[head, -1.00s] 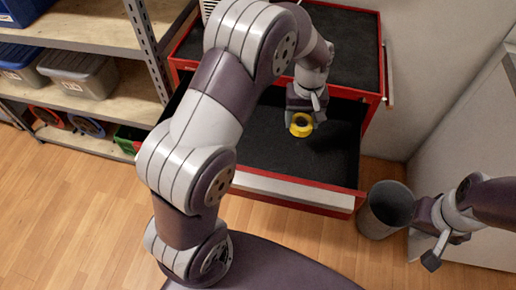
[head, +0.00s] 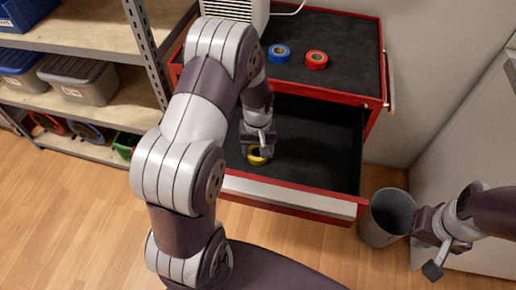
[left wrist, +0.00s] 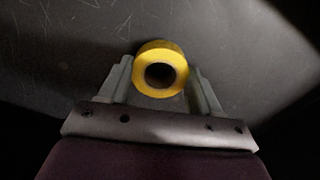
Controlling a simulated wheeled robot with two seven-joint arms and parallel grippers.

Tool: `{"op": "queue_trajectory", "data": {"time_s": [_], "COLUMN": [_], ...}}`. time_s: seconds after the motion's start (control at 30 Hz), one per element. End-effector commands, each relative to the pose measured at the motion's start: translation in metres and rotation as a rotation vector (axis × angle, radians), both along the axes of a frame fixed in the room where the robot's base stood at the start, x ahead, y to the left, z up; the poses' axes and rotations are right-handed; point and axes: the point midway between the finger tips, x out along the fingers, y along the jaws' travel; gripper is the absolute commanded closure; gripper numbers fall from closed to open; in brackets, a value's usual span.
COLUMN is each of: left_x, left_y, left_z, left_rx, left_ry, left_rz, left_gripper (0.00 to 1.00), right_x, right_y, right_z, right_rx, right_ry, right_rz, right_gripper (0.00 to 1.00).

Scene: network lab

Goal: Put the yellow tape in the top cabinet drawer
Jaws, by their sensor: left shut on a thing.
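The yellow tape (head: 258,156) is a roll held in my left gripper (head: 257,148), inside or just over the open top drawer (head: 318,150) of the red cabinet. In the left wrist view the tape (left wrist: 160,70) sits between the two fingers (left wrist: 161,84), its round hole facing the camera, above a dark scratched surface. I cannot tell whether the tape touches the drawer floor. My right gripper (head: 437,257) is at the lower right beside the grey bin, away from the drawer; its fingers are too unclear to judge.
Blue tape (head: 279,54) and red tape (head: 316,60) lie on the black cabinet top (head: 345,50), near a white box-shaped device (head: 236,10). A grey bin (head: 388,218) stands right of the drawer. Shelves with bins (head: 82,78) are at left. The drawer's right part is empty.

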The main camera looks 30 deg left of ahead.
Motion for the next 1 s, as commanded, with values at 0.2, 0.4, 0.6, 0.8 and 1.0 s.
{"op": "queue_trajectory", "data": {"time_s": [0.2, 0.4, 0.6, 0.8, 1.0], "left_x": [0.0, 0.0, 0.0, 0.002, 0.002], "left_y": [0.0, 0.0, 0.0, 0.0, 0.0], "left_z": [-0.003, -0.002, 0.0, 0.038, 0.09], "left_rx": [0.0, 0.0, 0.0, 0.001, 0.001], "left_ry": [0.001, 0.0, -0.001, -0.006, -0.005], "left_rz": [0.0, 0.0, 0.0, 0.0, 0.0], "left_gripper": [0.66, 0.12, 0.12, 0.12, 0.12], "right_x": [0.0, 0.0, 0.0, 0.0, 0.0], "right_y": [0.0, 0.0, 0.0, 0.0, 0.0], "right_z": [-0.002, -0.001, 0.0, 0.005, 0.009], "right_rx": [0.0, 0.0, 0.0, 0.0, 0.0], "right_ry": [0.0, 0.0, 0.0, 0.0, 0.0], "right_rz": [0.0, 0.0, 0.0, 0.0, 0.0], "right_gripper": [1.0, 1.0, 1.0, 1.0, 1.0]}}
